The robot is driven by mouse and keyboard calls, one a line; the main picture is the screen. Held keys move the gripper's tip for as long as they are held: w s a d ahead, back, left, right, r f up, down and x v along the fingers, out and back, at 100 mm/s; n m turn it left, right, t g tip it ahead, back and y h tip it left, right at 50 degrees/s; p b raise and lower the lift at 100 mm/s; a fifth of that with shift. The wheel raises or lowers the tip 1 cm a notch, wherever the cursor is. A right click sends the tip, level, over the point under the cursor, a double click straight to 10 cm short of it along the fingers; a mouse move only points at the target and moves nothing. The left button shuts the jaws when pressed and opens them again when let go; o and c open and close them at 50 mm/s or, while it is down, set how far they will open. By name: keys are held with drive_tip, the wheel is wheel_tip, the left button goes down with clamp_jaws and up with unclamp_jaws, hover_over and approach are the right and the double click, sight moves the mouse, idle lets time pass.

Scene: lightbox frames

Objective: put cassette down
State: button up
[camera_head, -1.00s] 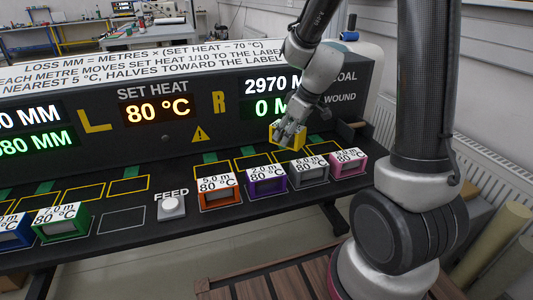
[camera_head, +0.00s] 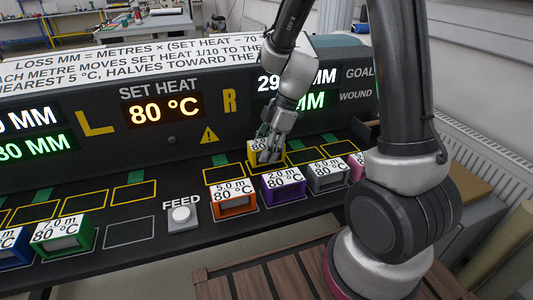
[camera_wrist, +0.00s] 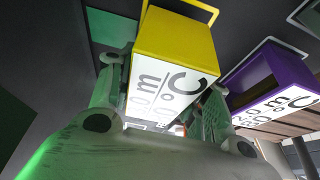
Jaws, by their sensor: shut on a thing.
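My gripper (camera_head: 268,158) is shut on the yellow cassette (camera_head: 253,148), whose white label partly shows "80". It holds the cassette over the back row of yellow-outlined slots, behind the purple cassette (camera_head: 283,186). In the wrist view the yellow cassette (camera_wrist: 178,42) sits between both fingers, its label towards the camera, and the purple cassette (camera_wrist: 265,75) is to its right. I cannot tell whether the yellow cassette touches the black desk or hangs just above it. The fingers hide part of it in the head view.
An orange cassette (camera_head: 234,202) and a grey cassette (camera_head: 328,174) flank the purple one; a pink cassette (camera_head: 357,163) is partly hidden by my arm. Empty yellow-outlined slots (camera_head: 222,173) lie to the left and right of the gripper. The FEED button (camera_head: 181,215) stands further left.

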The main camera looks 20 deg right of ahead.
drive_tip(key=shift+f, duration=0.85)
drive_tip(key=shift+f, duration=0.1)
drive_tip(key=o, duration=1.1)
drive_tip(key=v, duration=1.1)
drive_tip(key=shift+d+r, duration=0.2)
drive_tip(key=shift+r, duration=0.5)
drive_tip(key=s+d+r+m+t+h, duration=0.1)
drive_tip(key=s+d+r+m, duration=0.2)
drive_tip(key=s+m, duration=0.3)
drive_tip(key=s+d+r+m+t+h, duration=0.2)
drive_tip(key=s+d+r+m, duration=0.1)
drive_tip(key=s+m, duration=0.3)
drive_tip(key=s+d+r+m+t+h, duration=0.1)
drive_tip(key=s+d+r+m, duration=0.3)
drive_tip(key=s+m, duration=0.2)
drive_tip(key=shift+s+d+r+h, duration=0.1)
drive_tip(key=shift+s+r+h, duration=0.2)
drive_tip(key=shift+s, duration=0.25)
